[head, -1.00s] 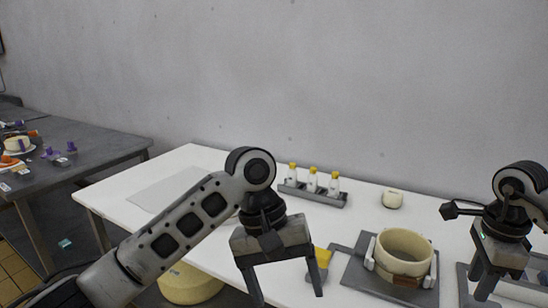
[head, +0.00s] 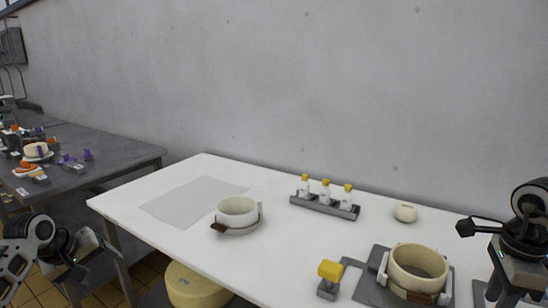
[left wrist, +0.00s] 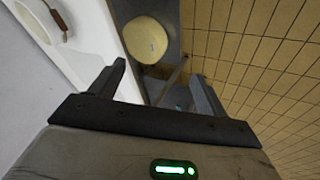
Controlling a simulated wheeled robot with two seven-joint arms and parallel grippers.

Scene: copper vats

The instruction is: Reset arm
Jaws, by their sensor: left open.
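My left arm is at the lower left of the head view, with its left gripper (head: 95,258) low beside the left end of the white table (head: 150,190). In the left wrist view the two fingers of the left gripper (left wrist: 157,72) stand wide apart with nothing between them. My right gripper (head: 505,288) is at the right edge of the head view, partly cut off by the frame, so its jaws cannot be judged.
A white pot (head: 238,212) and a cream pot (head: 418,265) stand on the table, with a yellow-topped block (head: 330,274), a bottle rack (head: 325,206) and a small round white item (head: 405,213). A yellow round vessel (head: 195,287) is below. A cluttered dark table (head: 110,155) stands left.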

